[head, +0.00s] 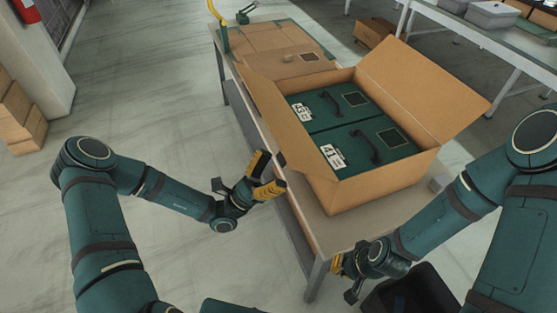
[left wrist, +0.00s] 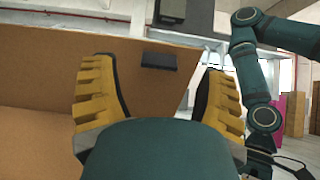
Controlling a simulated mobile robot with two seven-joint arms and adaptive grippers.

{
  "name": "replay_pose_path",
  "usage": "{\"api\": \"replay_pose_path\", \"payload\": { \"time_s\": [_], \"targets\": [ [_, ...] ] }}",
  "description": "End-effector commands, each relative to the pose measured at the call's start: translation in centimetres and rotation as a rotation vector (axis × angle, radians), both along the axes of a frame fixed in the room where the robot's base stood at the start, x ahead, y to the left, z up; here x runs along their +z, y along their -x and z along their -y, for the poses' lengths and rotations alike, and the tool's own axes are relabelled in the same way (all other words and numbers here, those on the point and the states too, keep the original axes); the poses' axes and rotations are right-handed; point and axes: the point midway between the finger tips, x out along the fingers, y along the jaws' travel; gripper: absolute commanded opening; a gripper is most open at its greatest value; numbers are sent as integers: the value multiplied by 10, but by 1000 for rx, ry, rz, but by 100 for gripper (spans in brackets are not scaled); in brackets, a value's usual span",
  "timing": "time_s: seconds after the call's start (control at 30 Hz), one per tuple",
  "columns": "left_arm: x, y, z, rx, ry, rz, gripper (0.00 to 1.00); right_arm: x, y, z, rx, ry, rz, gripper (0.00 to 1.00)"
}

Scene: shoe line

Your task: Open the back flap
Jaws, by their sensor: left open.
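An open cardboard box (head: 372,190) stands on the table. Its right flap (head: 425,85) is spread outward and up, and its left flap (head: 262,105) leans out to the left. I cannot tell from the frames which flap is the back one. My left gripper (head: 268,174) is open and empty beside the table's left edge, near the lower end of the left flap. In the left wrist view, a cardboard panel (left wrist: 40,65) lies ahead of the open fingers. My right gripper (head: 345,265) is low, in front of the table; its fingers are mostly hidden.
Two dark green cases (head: 318,112) with handles and labels lie in the box. Flat cardboard (head: 275,40) lies on the table behind it, with a small block on top. Another table with grey bins (head: 490,14) stands at the back right.

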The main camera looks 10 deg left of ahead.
Motion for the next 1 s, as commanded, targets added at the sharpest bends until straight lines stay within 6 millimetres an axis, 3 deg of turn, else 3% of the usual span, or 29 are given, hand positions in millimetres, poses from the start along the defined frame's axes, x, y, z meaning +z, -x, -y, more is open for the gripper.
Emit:
{"api": "replay_pose_path", "payload": {
  "time_s": [0.2, 0.57, 0.8, 1.0],
  "targets": [
    [16, -9, 13, 0, -1, 1, 73, 0, 0, 0, 0, 0, 0, 0],
    [18, -10, 15, 0, -2, 1, 73, 0, 0, 0, 0, 0, 0, 0],
    [18, -10, 15, -1, -1, 0, 0, 0, 0, 0, 0, 0, 0, 0],
    [18, -10, 15, -1, 0, 1, 0, 0, 0, 0, 0, 0, 0, 0]
  ]
}}
